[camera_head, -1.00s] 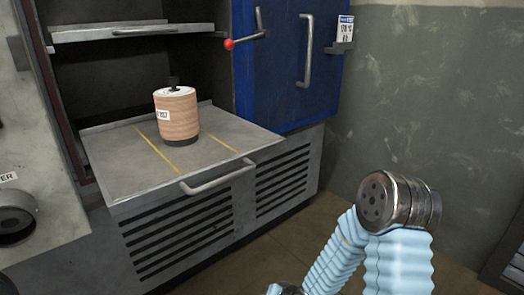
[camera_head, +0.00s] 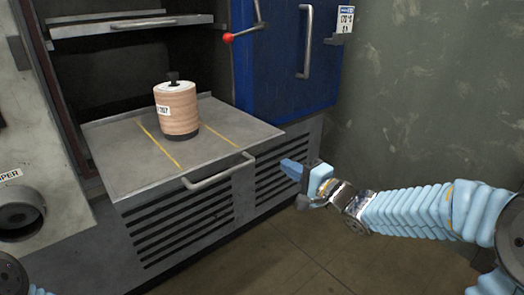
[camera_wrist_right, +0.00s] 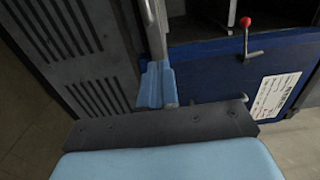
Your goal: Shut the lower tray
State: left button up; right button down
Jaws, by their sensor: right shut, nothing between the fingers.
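The lower tray (camera_head: 150,170) is pulled out of the dark cabinet opening, with a bar handle (camera_head: 218,174) along its front edge. A pale brown stack of discs (camera_head: 177,109) on a spindle stands upright on it, between yellow lines. My right gripper (camera_head: 284,164) is shut and empty, to the right of the handle and apart from it, in front of the louvred panel. In the right wrist view its fingers (camera_wrist_right: 157,82) are together, beside a grey bar; I cannot tell whether that is the tray's edge or its handle. My left gripper is not in view.
An upper shelf (camera_head: 120,27) with a handle is above the lower tray. A blue door (camera_head: 285,60) with a long handle and a red-knobbed lever (camera_head: 228,38) is at the right. A grey machine stands at the left. The floor in front is clear.

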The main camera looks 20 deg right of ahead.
aim_at(255, 146)
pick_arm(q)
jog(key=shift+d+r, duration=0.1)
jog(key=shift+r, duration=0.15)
pick_arm(e)
jog(key=x, duration=1.1)
pick_arm(q)
jog(key=shift+p, duration=0.3)
